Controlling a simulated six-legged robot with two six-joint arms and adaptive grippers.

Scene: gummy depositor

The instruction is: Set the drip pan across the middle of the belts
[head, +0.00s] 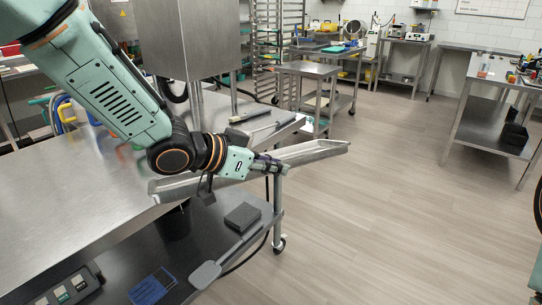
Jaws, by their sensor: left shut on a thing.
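The drip pan (315,151) is a long, narrow metal tray in the middle of the head view. It reaches out over the right edge of the steel table, with its left part near the table's front edge. My left gripper (272,166) is shut on the pan around its middle and hides part of it. The pan appears raised, slightly tilted in the picture, its right end higher. I cannot make out the belts. My right gripper does not show.
The steel table (70,200) fills the left, with a steel housing (185,38) above it. A lower shelf holds a dark block (242,217), a blue brush (152,287) and a grey scraper (207,273). A brush (250,115) lies near the table's far corner.

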